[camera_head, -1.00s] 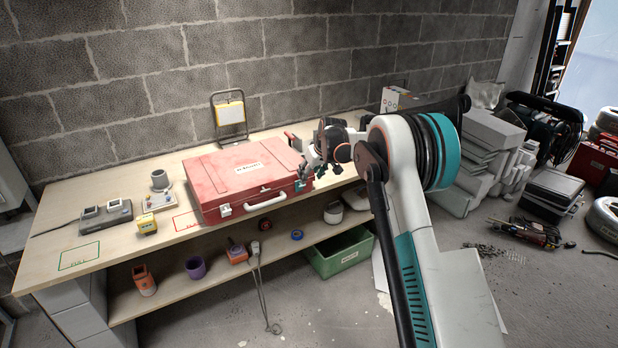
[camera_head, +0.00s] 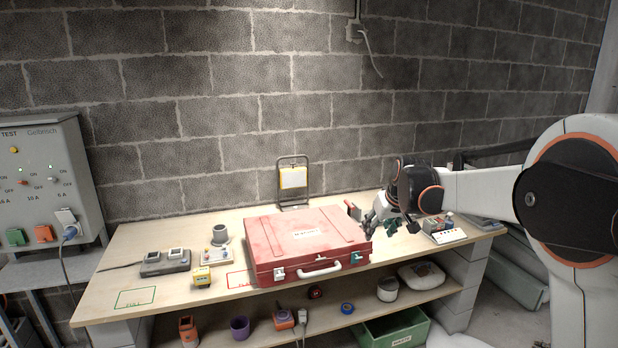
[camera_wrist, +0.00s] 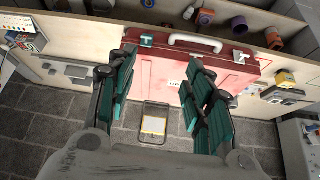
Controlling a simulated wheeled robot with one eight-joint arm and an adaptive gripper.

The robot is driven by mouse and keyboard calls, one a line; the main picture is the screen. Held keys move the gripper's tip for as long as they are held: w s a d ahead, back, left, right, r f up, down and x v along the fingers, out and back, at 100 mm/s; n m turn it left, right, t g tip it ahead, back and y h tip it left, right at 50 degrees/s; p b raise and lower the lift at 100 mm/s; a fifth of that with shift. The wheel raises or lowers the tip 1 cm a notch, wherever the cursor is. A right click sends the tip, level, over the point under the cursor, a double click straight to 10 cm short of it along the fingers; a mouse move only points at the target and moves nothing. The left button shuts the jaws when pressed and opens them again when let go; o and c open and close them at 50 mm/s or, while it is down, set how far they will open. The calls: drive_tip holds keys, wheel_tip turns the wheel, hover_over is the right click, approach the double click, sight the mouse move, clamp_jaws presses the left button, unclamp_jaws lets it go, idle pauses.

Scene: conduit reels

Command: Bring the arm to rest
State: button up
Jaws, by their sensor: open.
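My gripper (camera_head: 378,222) is above the workbench, close to the right end of a red case (camera_head: 308,240). In the wrist view my gripper (camera_wrist: 158,100) shows two green-padded fingers spread wide with nothing between them. The red case (camera_wrist: 220,65) lies shut beyond the fingers, its white handle at the far edge. My arm reaches in from the right side of the head view. Whether a fingertip touches the case cannot be told.
The workbench (camera_head: 190,300) has a charger (camera_head: 165,262), a grey cup (camera_head: 220,235) and a yellow block (camera_head: 201,277) on its left. A wire stand (camera_head: 293,185) stands at the back. A green bin (camera_head: 395,330) is underneath. A test panel (camera_head: 45,175) is at far left.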

drive_tip(key=s+r+m, duration=0.1)
drive_tip(key=s+r, duration=0.2)
drive_tip(key=s, duration=0.9)
drive_tip(key=s+r, duration=0.4)
drive_tip(key=s, duration=0.8)
drive_tip(key=s+f, duration=0.3)
drive_tip(key=s, duration=0.6)
drive_tip(key=s+f+m+t+h, duration=0.1)
drive_tip(key=s+f, duration=0.3)
drive_tip(key=s, duration=0.6)
drive_tip(key=shift+a+f+m, duration=0.15)
drive_tip(key=shift+a+m, duration=0.05)
drive_tip(key=shift+m, duration=0.1)
